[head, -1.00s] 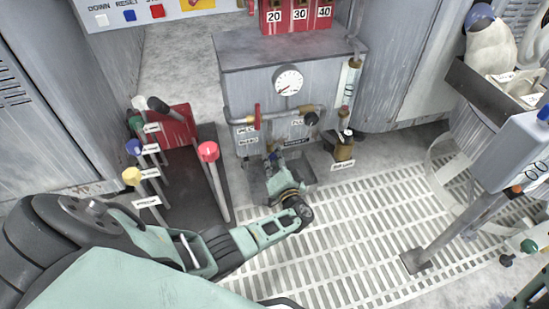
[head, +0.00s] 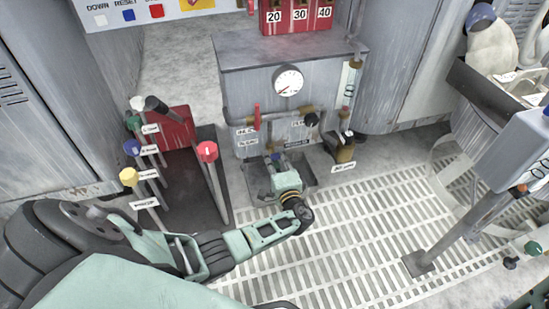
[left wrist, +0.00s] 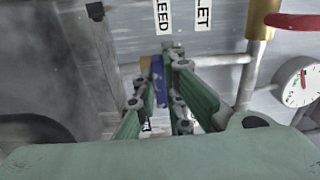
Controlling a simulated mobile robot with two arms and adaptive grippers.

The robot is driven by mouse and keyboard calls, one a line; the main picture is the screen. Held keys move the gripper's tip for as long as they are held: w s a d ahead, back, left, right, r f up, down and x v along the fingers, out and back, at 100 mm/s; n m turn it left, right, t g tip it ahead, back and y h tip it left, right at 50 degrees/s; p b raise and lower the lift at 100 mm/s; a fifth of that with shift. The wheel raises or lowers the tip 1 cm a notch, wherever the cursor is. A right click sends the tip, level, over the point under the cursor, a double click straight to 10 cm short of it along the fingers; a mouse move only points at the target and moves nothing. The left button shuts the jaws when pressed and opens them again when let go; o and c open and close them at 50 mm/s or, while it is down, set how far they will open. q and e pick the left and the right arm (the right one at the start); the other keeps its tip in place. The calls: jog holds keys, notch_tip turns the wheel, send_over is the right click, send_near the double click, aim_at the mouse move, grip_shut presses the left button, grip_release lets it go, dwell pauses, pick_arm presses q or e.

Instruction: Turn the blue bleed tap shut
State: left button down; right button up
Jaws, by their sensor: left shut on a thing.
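The blue bleed tap (left wrist: 160,80) shows in the left wrist view as a narrow blue lever between my left gripper's fingers, with a brass part beside it. A partly cut label reading "LEED" stands just beyond it. My left gripper (left wrist: 168,85) is shut on the tap. In the head view my left gripper (head: 277,165) reaches the low pipework at the front of the grey cabinet (head: 235,80). There the gripper mostly hides the tap, so its exact angle is hard to read. My right gripper is not in view.
A red valve handle (head: 257,117) and a round gauge (head: 288,82) sit above the tap. A brass outlet fitting (head: 345,152) is to the right. Several colour-knobbed levers, including a red one (head: 207,152), stand to the left. The slatted floor (head: 360,230) is open.

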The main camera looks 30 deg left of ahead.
pick_arm(q)
jog(key=shift+d+f, duration=0.1)
dwell(0.4)
jog(key=c, duration=1.8)
grip_release()
jog(key=shift+c, duration=0.2)
jog(key=v, duration=0.7)
jog(key=shift+s+d, duration=0.15)
jog(key=shift+s, duration=0.05)
jog(key=shift+s, duration=0.15)
